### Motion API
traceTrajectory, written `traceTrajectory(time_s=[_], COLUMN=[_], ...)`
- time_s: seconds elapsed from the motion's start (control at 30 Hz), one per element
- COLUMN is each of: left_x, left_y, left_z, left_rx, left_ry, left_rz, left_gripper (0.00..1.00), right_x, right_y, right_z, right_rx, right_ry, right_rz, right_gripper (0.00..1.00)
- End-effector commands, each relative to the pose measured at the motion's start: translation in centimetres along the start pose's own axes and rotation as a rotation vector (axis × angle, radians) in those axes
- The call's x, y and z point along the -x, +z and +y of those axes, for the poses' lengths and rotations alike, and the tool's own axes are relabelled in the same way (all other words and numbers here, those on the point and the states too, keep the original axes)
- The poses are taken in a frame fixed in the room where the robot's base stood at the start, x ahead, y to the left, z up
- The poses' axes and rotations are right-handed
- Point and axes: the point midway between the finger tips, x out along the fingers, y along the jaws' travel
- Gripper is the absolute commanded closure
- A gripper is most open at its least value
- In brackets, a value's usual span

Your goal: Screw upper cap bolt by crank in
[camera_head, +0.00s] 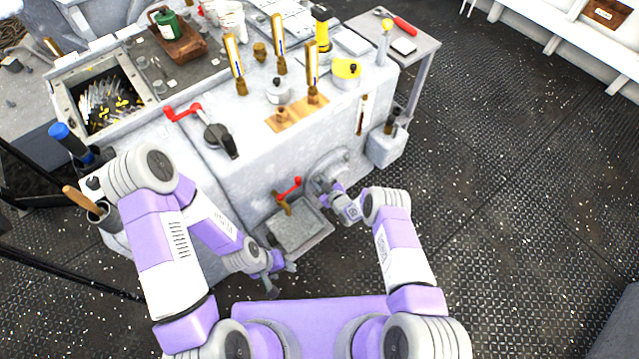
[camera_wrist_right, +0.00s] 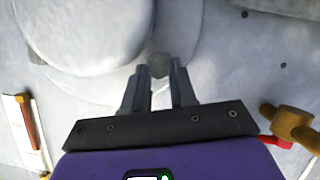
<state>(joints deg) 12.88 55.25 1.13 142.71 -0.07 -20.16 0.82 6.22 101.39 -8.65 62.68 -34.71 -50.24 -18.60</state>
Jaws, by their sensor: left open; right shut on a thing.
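My right gripper (camera_head: 324,186) is at the round grey cap (camera_head: 343,158) on the front face of the pale machine block. The cap also shows large in the right wrist view (camera_wrist_right: 85,30). There, the right gripper (camera_wrist_right: 160,75) is shut on a small round grey piece (camera_wrist_right: 160,64) at its fingertips. I cannot tell whether this piece is the bolt or part of a crank, nor how deep it sits. My left gripper (camera_head: 278,284) is open and empty, low beside the grey ledge. The arm and fingers partly hide the cap in the head view.
A brass valve with a red handle (camera_head: 287,195) projects beside the cap, above a grey ledge (camera_head: 296,232). Brass-based gauges, a yellow-topped pot (camera_head: 345,74) and a black lever (camera_head: 220,140) stand on the block. The deck (camera_head: 480,190) to the right is clear.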

Motion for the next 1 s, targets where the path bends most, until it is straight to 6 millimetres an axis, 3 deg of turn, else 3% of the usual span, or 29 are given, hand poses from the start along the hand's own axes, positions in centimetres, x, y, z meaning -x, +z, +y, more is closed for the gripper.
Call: traceTrajectory(time_s=[0.73, 0.77, 0.9, 1.0], left_x=[0.01, 0.01, 0.00, 0.00], left_y=[0.00, 0.00, 0.00, 0.00], left_z=[0.00, 0.00, 0.00, 0.00], left_rx=[0.000, 0.000, 0.000, 0.000], left_ry=[0.000, 0.000, 0.000, 0.000], left_rz=[0.000, 0.000, 0.000, 0.000], left_gripper=[0.48, 0.48, 0.48, 0.48], right_x=[0.07, 0.07, 0.06, 0.04], right_y=[0.19, 0.19, 0.16, 0.12], right_z=[0.09, 0.09, 0.10, 0.17], right_rx=[-0.102, -0.102, -0.102, -0.101], right_ry=[-0.043, -0.043, -0.042, -0.041], right_rz=[-0.004, -0.004, -0.003, -0.002], right_gripper=[1.00, 0.72, 0.51, 0.48])
